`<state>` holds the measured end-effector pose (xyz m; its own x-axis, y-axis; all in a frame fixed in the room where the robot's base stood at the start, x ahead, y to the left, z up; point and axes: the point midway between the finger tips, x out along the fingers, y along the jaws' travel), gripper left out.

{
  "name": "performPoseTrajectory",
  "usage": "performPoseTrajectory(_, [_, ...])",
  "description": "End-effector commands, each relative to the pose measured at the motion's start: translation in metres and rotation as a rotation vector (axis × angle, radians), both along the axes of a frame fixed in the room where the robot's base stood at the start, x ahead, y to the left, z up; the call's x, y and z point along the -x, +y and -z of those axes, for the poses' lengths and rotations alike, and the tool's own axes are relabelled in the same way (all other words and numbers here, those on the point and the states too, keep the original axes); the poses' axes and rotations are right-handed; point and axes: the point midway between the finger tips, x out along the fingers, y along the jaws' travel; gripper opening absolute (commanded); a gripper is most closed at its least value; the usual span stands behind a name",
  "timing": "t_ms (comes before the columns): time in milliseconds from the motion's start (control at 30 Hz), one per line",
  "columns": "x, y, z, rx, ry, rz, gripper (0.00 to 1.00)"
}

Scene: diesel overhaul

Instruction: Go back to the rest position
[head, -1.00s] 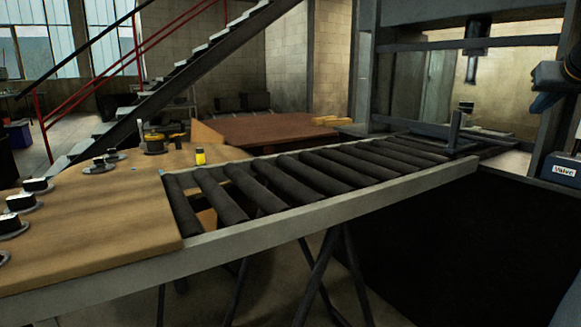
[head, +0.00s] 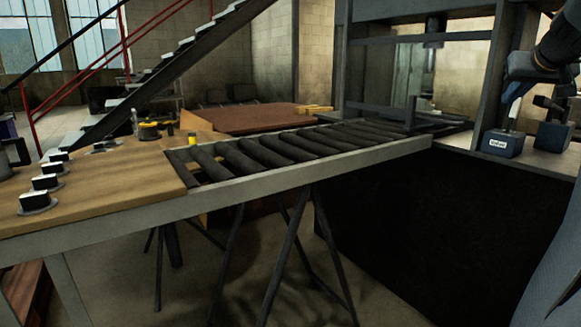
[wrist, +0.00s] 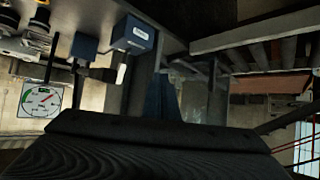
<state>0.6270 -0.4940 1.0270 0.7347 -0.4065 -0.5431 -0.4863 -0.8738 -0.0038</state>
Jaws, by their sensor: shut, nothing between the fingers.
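My gripper (wrist: 158,132) shows as a broad dark block with a ribbed surface across the bottom of the wrist view. It is shut and holds nothing. My arm stands at the right edge of the head view, its dark wrist part raised above the bench with the blue boxes. The gripper's tips are not clear in the head view. The wrist view looks past the gripper at that bench, with nothing seen touching the gripper.
A labelled blue box (head: 502,144) and a second blue box (head: 553,136) stand on the right bench. A roller conveyor (head: 290,155) runs from the wooden table (head: 110,190) toward the press frame (head: 345,60). A round gauge (wrist: 41,98) shows in the wrist view.

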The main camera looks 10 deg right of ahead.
Motion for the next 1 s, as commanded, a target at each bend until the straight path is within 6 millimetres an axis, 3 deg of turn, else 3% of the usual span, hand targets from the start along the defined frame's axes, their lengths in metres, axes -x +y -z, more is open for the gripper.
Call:
performPoseTrajectory(267, [-0.021, 0.043, 0.021, -0.042, 0.030, -0.058, 0.00])
performPoseTrajectory(467, [-0.042, 0.096, 0.043, -0.083, 0.069, -0.125, 0.00])
performPoseTrajectory(567, [-0.053, 0.133, 0.058, -0.111, 0.097, -0.171, 0.00])
performPoseTrajectory(667, [-0.062, 0.181, 0.077, -0.144, 0.137, -0.229, 0.00])
performPoseTrajectory(800, [-0.068, 0.271, 0.114, -0.197, 0.222, -0.335, 0.00])
performPoseTrajectory(1000, [-0.045, 0.397, 0.166, -0.253, 0.371, -0.481, 0.00])
